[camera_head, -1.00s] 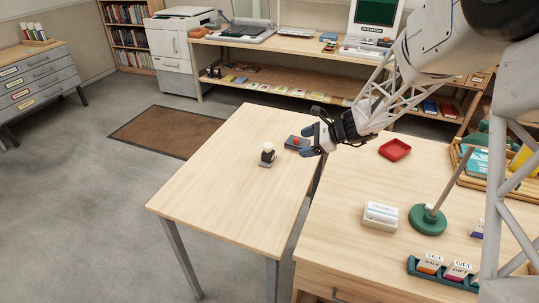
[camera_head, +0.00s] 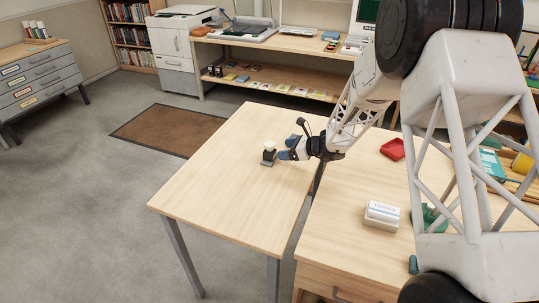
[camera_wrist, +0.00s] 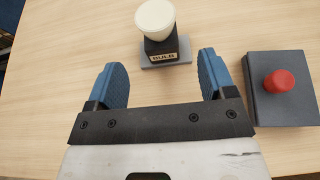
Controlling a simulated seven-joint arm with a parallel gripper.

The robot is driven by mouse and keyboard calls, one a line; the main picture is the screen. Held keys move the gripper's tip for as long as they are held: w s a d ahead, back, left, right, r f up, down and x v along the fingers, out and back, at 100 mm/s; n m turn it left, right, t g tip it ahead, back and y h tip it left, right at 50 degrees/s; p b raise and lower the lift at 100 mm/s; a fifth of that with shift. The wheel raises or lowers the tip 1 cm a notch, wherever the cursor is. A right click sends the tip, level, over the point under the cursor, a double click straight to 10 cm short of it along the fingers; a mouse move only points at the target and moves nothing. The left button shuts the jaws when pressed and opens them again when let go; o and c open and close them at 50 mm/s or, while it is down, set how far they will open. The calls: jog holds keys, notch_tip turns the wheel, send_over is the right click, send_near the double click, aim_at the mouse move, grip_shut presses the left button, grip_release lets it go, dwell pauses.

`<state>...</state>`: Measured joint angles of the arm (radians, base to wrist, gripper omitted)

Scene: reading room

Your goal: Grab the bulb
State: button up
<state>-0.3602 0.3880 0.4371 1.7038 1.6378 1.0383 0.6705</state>
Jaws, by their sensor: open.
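The bulb (camera_wrist: 155,18) is a round cream-white globe. It sits upright in a black holder (camera_wrist: 162,47) labelled BULB on a grey base plate. In the head view the bulb (camera_head: 270,146) stands on the left wooden table (camera_head: 225,185). My gripper (camera_head: 287,148) is just to the right of the bulb in that view. In the wrist view my gripper (camera_wrist: 162,75) is open and empty. Its two blue fingers lie apart, with the bulb and holder ahead of the gap between them, apart from both fingertips.
A grey box with a red button (camera_wrist: 279,81) is beside the right finger in the wrist view. A red tray (camera_head: 393,149) and a white box (camera_head: 382,214) are on the right table. The left table's front half is clear.

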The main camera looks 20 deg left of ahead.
aim_at(273, 150)
jog(key=shift+x, duration=1.3)
jog(key=shift+a, duration=0.1)
jog(key=shift+x, duration=2.5)
jog(key=shift+f, duration=0.1)
jog(key=c, duration=1)
jog(key=shift+c, duration=0.2)
